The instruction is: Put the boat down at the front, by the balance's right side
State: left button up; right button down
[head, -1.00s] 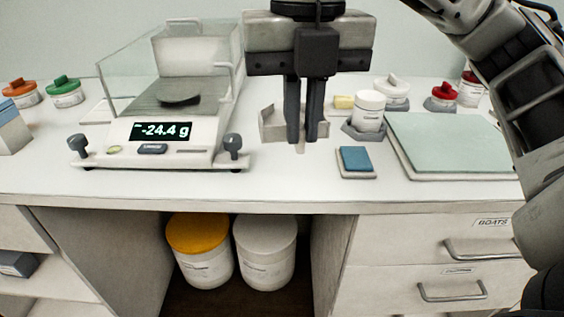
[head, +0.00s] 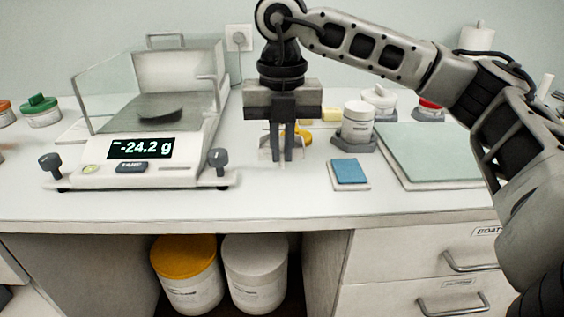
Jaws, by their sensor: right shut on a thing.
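The balance (head: 150,160) stands at the left of the bench, with a clear draft shield and a display reading -24.2 g. My right gripper (head: 281,157) points straight down, to the right of the balance. It is shut on the boat (head: 265,153), a small pale boat mostly hidden behind the fingers. The boat is at or just above the bench top; I cannot tell whether it touches. My left gripper is out of view.
A blue pad on a small tile (head: 350,173) lies to the right of my gripper. White jars (head: 357,122) and a pale green mat (head: 425,150) are further right. A wall socket (head: 238,38) is behind. Bench in front of the gripper is clear to its edge.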

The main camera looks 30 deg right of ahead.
jog(key=shift+w+d+f, duration=0.1)
jog(key=shift+w+f, duration=0.05)
jog(key=shift+f, duration=0.1)
jog(key=shift+w+d+f, duration=0.1)
jog(key=shift+w+f, duration=0.05)
jog(key=shift+f, duration=1.6)
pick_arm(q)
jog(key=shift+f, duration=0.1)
pick_arm(e)
jog(key=shift+f, duration=0.1)
jog(key=c, duration=1.5)
grip_release()
jog(key=shift+c, duration=0.2)
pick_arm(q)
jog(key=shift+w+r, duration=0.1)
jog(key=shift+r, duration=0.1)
pick_arm(e)
jog(key=shift+r, duration=0.2)
notch_tip(320, 180, up, 12)
jog(key=shift+f+p, duration=0.1)
jog(key=shift+p, duration=0.5)
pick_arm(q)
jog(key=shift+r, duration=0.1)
